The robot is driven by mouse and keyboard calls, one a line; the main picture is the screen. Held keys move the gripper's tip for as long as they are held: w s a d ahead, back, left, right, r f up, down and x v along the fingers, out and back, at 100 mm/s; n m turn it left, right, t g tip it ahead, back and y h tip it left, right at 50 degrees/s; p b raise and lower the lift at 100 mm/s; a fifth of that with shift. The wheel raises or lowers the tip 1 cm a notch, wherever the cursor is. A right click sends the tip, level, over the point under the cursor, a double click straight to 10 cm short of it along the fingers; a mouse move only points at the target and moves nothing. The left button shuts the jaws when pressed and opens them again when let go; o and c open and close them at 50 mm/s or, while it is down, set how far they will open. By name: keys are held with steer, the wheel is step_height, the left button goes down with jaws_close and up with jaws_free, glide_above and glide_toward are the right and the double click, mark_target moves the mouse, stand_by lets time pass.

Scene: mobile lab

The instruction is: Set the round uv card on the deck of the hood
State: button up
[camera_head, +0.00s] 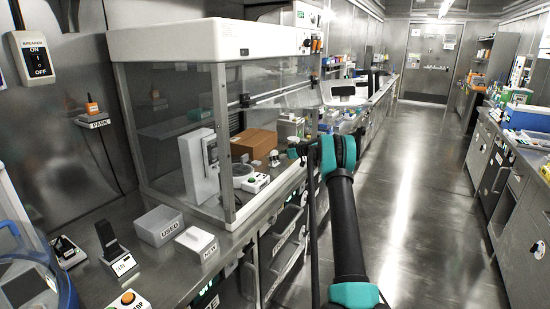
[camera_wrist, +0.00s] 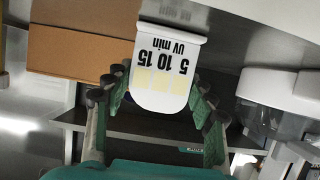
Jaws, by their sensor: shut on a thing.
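The uv card (camera_wrist: 163,85) is white with a rounded end, printed "5 10 15 UV min" above pale yellow patches. It shows upside down in the wrist view. My gripper (camera_wrist: 158,97) has its green fingers on both sides of the card and is shut on it. In the head view my gripper (camera_head: 302,150) is at the open right side of the clear-walled hood (camera_head: 222,38). The card cannot be made out clearly there. Part of the hood's steel deck (camera_head: 284,172) shows below the gripper.
Inside the hood are a tall white device (camera_head: 198,168), a brown box (camera_head: 254,144), also in the wrist view (camera_wrist: 80,55), and a white button box (camera_head: 256,183). USED (camera_head: 158,226) and NEW (camera_head: 196,242) bins stand on the bench outside. The floor aisle at right is clear.

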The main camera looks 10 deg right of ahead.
steer(key=o, duration=1.1)
steer(key=shift+f, duration=0.1)
steer(key=shift+o, duration=0.2)
steer(key=v, duration=1.2)
